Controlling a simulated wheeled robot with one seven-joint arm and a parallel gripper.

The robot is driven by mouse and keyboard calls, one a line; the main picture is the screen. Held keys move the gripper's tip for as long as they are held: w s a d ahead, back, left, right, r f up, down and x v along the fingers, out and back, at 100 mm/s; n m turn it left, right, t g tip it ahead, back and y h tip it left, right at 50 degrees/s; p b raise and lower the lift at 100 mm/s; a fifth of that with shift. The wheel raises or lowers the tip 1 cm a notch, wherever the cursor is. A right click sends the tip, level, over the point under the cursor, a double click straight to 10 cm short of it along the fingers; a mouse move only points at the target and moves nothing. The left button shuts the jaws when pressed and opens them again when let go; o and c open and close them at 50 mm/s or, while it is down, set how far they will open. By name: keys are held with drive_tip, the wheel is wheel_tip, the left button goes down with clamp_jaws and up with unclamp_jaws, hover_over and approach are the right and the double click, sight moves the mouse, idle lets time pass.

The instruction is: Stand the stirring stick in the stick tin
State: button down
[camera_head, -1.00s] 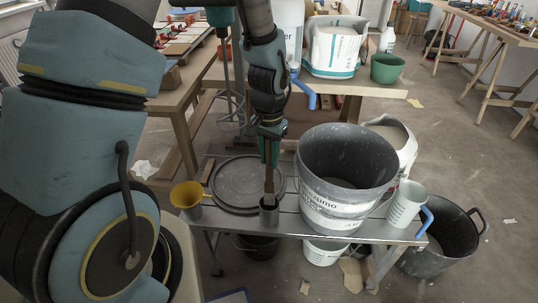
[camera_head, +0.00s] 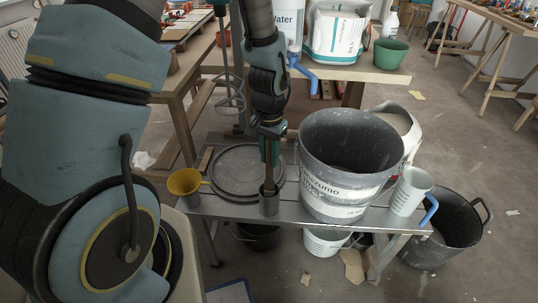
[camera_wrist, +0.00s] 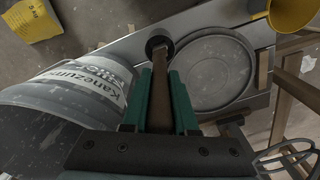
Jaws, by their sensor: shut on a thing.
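My gripper (camera_head: 270,151) is shut on the brown wooden stirring stick (camera_head: 269,177) and points down over the bench. In the wrist view the stick (camera_wrist: 160,85) runs between the green fingers (camera_wrist: 165,100) toward the tin. The grey stick tin (camera_head: 269,204) stands upright at the bench's front edge, and it also shows in the wrist view (camera_wrist: 154,42). The stick's lower end is at the tin's mouth and appears to be inside it. How deep it reaches is hidden by the tin wall.
A large grey bucket (camera_head: 325,185) stands right of the tin. A round lid (camera_head: 240,188) lies behind it, and a yellow funnel (camera_head: 185,183) is at the left. A white jug (camera_head: 408,192) stands at the bench's right end. The bench (camera_head: 290,222) is narrow.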

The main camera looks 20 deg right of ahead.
drive_tip(key=c, duration=0.6)
unclamp_jaws()
drive_tip(key=shift+r, duration=0.15)
wheel_tip(320, 180, up, 11)
drive_tip(key=shift+f, duration=0.2)
drive_tip(key=a+r+n+p, duration=0.1)
drive_tip(key=a+r+n, duration=0.3)
drive_tip(key=a, duration=0.8)
drive_tip(key=w+a+r+n+t+p, duration=0.1)
drive_tip(key=a+r+n, duration=0.3)
drive_tip(key=a, duration=0.9)
drive_tip(key=shift+w+a+r+n+t+p, duration=0.2)
drive_tip(key=shift+n+t+p, duration=0.1)
drive_tip(key=shift+n+p, duration=0.25)
